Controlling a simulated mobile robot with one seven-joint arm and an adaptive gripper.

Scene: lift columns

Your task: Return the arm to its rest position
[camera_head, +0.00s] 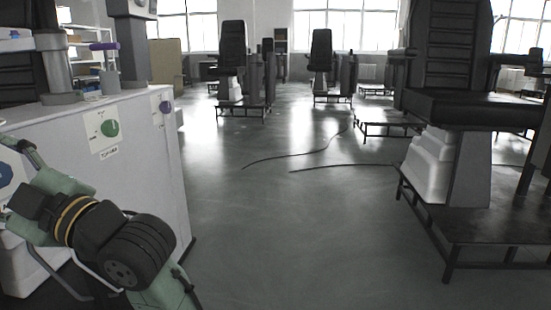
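Part of my arm (132,249), with pale green links and thick black joints, fills the lower left of the head view. It is bent, running from the bottom edge up to the left edge, in front of a white cabinet. I cannot make out my gripper; the far end of the arm is cut off by the left edge or hidden.
The white cabinet (150,150) with green and purple round knobs stands close behind my arm. A black seat on a metal-framed platform (480,228) stands at the right. More seats (232,60) stand further back. Dark cables (300,155) lie on the open grey floor.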

